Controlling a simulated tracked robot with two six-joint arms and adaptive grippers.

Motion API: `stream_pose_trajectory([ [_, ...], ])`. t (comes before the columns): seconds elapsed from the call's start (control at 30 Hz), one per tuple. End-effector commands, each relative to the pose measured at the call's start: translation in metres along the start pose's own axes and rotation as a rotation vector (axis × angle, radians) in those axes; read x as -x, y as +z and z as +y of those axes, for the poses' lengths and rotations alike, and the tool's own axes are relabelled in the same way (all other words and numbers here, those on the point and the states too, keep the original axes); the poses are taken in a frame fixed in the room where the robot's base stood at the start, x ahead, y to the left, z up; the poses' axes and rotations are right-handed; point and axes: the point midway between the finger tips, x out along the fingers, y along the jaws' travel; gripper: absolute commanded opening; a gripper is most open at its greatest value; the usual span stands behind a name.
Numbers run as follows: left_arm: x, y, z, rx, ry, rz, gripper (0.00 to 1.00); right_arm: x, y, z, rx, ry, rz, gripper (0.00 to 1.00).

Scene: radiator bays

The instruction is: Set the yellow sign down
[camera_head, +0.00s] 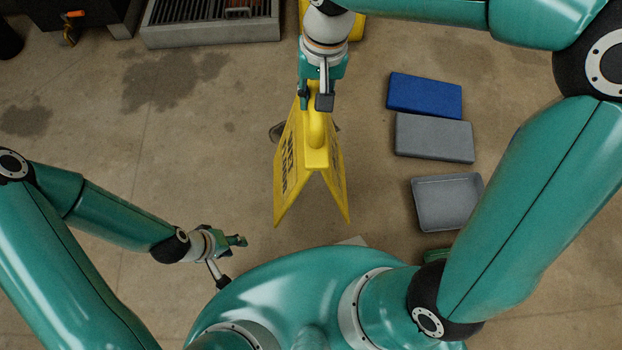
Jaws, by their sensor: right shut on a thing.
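The yellow folding sign (291,160) with dark lettering on its panels hangs or stands upright in the middle of the view, its two panels spread apart. My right gripper (317,98) is shut on the top of the sign, at its handle. I cannot tell whether the sign's lower edges touch the floor. My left gripper (233,261) is open and empty, low and to the left of the sign, apart from it.
A blue block (424,95), a grey block (434,137) and a shallow grey tray (447,202) lie on the floor to the right. A grated metal unit (209,22) stands at the top left. Another yellow thing (357,28) shows partly behind my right arm. Stained floor at left is clear.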

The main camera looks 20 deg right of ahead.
Motion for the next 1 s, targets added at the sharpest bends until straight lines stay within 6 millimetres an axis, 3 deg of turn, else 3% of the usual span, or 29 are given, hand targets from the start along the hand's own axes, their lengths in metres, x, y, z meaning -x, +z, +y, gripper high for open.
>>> stream_pose_trajectory([
  [0.17,-0.013,0.0,-0.005,0.0,0.0,0.001,0.4,-0.032,0.002,0.003,-0.004,-0.001,-0.002,0.0],
  [0.5,-0.041,0.0,-0.015,0.0,0.0,0.0,0.4,-0.114,0.003,0.01,-0.003,0.0,-0.002,0.0],
  [0.63,-0.046,0.0,-0.017,0.0,0.0,0.0,0.4,-0.131,0.003,0.012,-0.002,-0.001,0.0,0.0],
  [0.87,-0.05,0.0,-0.018,0.0,0.0,0.0,0.4,-0.144,0.003,0.013,-0.003,-0.001,0.0,0.0],
  [1.0,-0.059,-0.001,-0.021,0.0,0.0,0.0,0.4,-0.166,0.004,0.015,-0.001,0.0,-0.002,0.0],
])
